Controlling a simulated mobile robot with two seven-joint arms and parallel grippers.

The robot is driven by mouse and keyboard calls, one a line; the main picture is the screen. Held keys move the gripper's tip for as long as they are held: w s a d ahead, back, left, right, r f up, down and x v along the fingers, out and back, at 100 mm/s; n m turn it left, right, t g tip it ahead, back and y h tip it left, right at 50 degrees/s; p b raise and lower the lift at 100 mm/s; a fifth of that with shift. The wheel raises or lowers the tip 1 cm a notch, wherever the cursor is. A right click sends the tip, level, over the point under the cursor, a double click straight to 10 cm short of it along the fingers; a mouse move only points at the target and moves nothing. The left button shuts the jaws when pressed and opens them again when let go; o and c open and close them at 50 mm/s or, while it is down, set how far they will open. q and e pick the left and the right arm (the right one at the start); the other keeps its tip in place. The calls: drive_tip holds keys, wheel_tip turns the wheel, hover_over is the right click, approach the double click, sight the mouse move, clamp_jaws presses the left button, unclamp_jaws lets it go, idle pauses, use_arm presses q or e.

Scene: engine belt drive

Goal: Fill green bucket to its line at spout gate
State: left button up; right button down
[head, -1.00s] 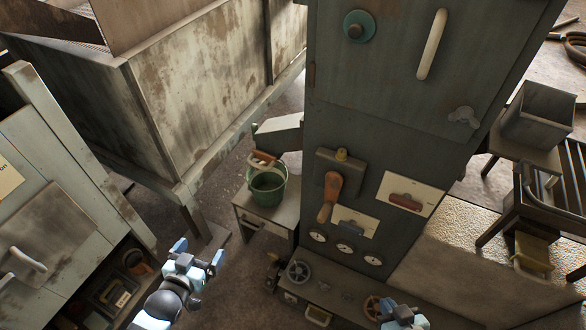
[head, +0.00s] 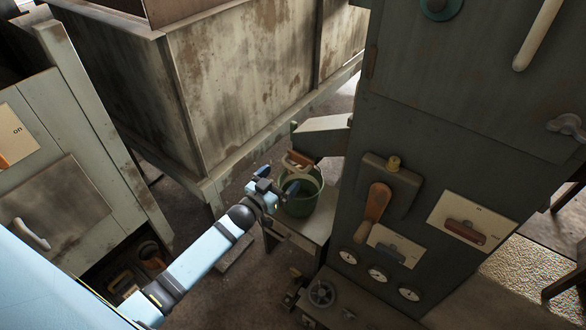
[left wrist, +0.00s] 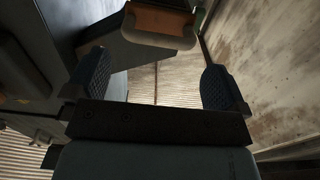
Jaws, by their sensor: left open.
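The green bucket (head: 303,204) stands upright on a small grey stand (head: 318,226) below the grey spout (head: 322,127). A brown wooden grip (head: 300,158) sits at the spout's mouth, just above the bucket. My left gripper (head: 276,185) is open and empty at the bucket's left side, overlapping its rim; I cannot tell if they touch. In the left wrist view the gripper's two dark fingers (left wrist: 157,84) are spread apart, with an orange-brown grip (left wrist: 160,20) on a pale piece beyond them. The bucket's inside and fill line are largely hidden. My right gripper is not in view.
A tall dark machine cabinet (head: 450,130) with levers and dials stands right of the bucket. A rusty metal bin (head: 245,80) is behind it. A pale cabinet (head: 75,170) stands at left. Some floor shows between.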

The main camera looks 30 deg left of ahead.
sight(292, 166)
use_arm(q)
drive_tip(key=w, duration=0.4)
drive_tip(key=w+d, duration=0.1)
drive_tip(key=w, duration=0.1)
drive_tip(key=shift+c, duration=0.5)
